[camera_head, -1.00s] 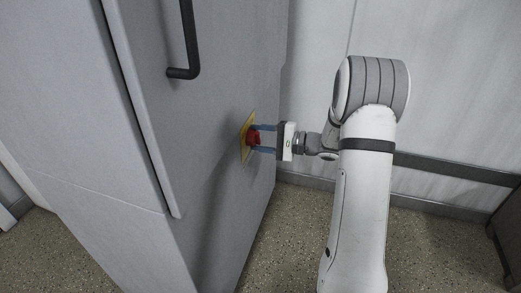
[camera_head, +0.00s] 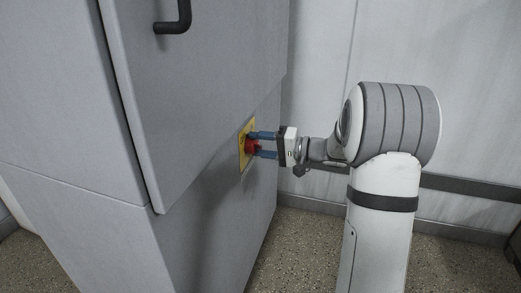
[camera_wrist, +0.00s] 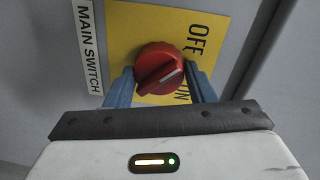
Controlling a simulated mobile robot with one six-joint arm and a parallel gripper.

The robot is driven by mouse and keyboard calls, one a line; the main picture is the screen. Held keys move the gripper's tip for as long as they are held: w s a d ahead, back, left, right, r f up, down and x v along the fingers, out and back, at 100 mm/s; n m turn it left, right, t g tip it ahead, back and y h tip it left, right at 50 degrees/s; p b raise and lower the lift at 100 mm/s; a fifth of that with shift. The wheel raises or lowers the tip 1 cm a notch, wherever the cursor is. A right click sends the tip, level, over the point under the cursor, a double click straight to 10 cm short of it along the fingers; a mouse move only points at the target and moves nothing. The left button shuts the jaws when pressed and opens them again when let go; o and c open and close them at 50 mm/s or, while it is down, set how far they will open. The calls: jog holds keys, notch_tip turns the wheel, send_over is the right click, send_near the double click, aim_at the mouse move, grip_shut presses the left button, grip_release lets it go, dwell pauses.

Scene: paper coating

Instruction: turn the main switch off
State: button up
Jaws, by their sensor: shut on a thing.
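The main switch is a red rotary knob (camera_head: 251,147) on a yellow plate (camera_head: 241,158), on the side of a grey cabinet. In the wrist view the knob (camera_wrist: 158,66) carries a white line pointing right and slightly up, between the words OFF and ON on the yellow plate (camera_wrist: 127,22). A label (camera_wrist: 89,45) beside it reads MAIN SWITCH. My gripper (camera_head: 264,145) reaches it from the right, its two blue fingers on either side of the knob. It is shut on the knob. The fingers hide part of the plate and the ON lettering.
The grey cabinet (camera_head: 60,120) fills the left, with a black door handle (camera_head: 184,18) above the switch. A pale wall (camera_head: 320,60) with a dark rail (camera_head: 470,190) stands behind my arm. Speckled floor (camera_head: 300,240) is open below.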

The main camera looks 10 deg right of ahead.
dwell(0.3)
jog(key=o, duration=1)
jog(key=p+v, duration=0.2)
jog(key=v, duration=0.5)
jog(key=shift+s+d, duration=0.2)
jog(key=shift+d, duration=0.15)
jog(key=shift+p, duration=0.3)
